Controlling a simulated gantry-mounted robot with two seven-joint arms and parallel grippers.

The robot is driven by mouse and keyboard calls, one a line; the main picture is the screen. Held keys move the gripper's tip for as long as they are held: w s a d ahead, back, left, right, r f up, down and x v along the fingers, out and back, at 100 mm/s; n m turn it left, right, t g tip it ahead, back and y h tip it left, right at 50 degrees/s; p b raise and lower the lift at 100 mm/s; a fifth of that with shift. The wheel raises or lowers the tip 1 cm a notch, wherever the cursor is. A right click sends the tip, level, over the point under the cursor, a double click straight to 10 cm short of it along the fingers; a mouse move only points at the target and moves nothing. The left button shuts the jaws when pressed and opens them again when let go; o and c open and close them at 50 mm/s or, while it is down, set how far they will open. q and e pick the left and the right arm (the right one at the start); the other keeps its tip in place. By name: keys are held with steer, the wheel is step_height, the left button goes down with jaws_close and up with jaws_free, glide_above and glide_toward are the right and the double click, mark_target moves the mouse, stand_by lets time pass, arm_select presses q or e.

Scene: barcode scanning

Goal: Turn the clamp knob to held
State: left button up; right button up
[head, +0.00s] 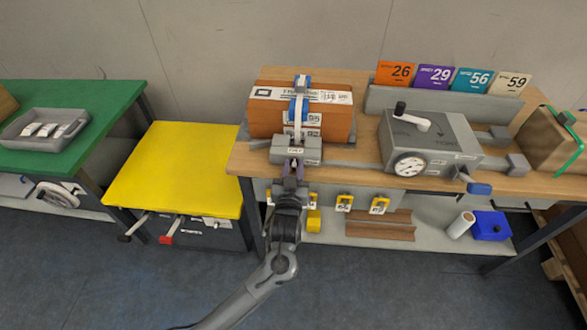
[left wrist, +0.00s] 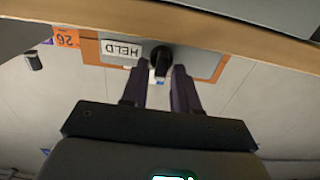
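In the left wrist view, a small black clamp knob (left wrist: 161,57) sits on a light grey face, beside a white label (left wrist: 122,49) that reads HELD upside down. My left gripper (left wrist: 160,76) has its two dark fingers apart, one on each side of the knob. I cannot tell whether either finger touches it. In the head view, my left gripper (head: 293,170) is at the front of the grey clamp block (head: 311,150), below a brown parcel (head: 262,122). The gripper hides the knob there. My right gripper is not in view.
A grey machine (head: 452,134) with a dial and crank stands right of the parcel on the wooden bench (head: 366,182). Numbered cards (head: 435,76) stand behind it. A yellow-topped cabinet (head: 172,170) and a green table (head: 97,122) are to the left.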

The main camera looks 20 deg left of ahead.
arm_select(q)
jaws_close()
steer(key=shift+r+m+p, duration=0.15)
steer(key=shift+m+p, duration=0.15)
steer(key=shift+p, duration=0.3)
steer(key=m+p, duration=0.2)
steer(key=p, duration=0.1)
steer(key=m+p, duration=0.3)
steer(key=p, duration=0.1)
steer(key=m+p, duration=0.3)
steer(key=shift+w+d+p, duration=0.1)
steer(key=shift+d+p, duration=0.2)
steer(key=shift+d, duration=0.05)
steer(key=m+p, duration=0.2)
steer(key=shift+d+m, duration=0.1)
steer(key=shift+m, duration=0.3)
steer(key=m+p, duration=0.1)
steer(key=m, duration=0.2)
steer(key=f+m+p, duration=0.1)
steer(key=m+p, duration=0.1)
steer(key=m, duration=0.1)
steer(key=shift+f, duration=0.1)
steer(key=shift+m, duration=0.4)
